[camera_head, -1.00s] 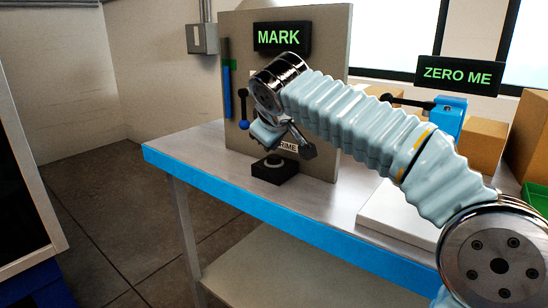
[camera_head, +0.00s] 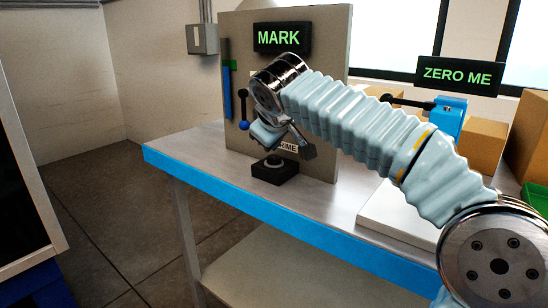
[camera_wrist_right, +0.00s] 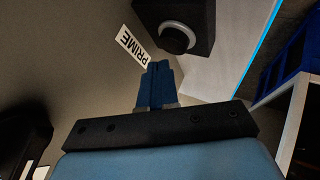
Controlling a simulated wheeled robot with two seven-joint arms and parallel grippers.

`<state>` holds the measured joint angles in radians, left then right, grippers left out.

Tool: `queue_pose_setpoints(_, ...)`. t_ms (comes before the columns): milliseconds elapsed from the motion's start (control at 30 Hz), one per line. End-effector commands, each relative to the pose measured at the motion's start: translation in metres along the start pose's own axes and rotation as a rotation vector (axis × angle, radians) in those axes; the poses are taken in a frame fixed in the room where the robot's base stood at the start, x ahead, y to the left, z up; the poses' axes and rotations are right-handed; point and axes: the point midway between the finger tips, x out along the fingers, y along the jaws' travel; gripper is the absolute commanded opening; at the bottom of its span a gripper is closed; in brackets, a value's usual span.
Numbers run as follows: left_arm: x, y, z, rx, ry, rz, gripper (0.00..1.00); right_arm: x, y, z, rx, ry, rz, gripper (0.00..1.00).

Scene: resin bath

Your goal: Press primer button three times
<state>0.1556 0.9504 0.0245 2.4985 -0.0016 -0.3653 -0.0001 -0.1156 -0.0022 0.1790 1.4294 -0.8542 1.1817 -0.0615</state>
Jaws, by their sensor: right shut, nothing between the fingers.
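The primer button is a black box (camera_head: 274,170) with a round grey-ringed top, standing on the bench before the grey panel. A white label (camera_head: 288,147) reading PRIME, partly hidden by my right arm, is on the panel behind it. In the right wrist view the button (camera_wrist_right: 177,38) and the PRIME label (camera_wrist_right: 132,46) lie just beyond the fingertips. My right gripper (camera_wrist_right: 158,68) is shut and empty, its blue fingers together. In the head view it hangs above the button, mostly hidden by the wrist; a gap to the button shows. My left gripper is out of view.
A ZERO ME display (camera_head: 458,75), a blue clamp-like device (camera_head: 449,116) and cardboard boxes (camera_head: 484,142) stand to the right. The bench's left end is clear.

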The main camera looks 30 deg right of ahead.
Motion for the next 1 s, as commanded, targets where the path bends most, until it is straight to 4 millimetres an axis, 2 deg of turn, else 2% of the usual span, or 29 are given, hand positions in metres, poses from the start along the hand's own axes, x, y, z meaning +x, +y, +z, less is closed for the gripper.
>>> queue_pose_setpoints(1000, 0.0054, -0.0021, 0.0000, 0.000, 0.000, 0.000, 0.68, 0.0056, -0.0041, 0.0043, 0.000, 0.000, 0.000, 0.00)
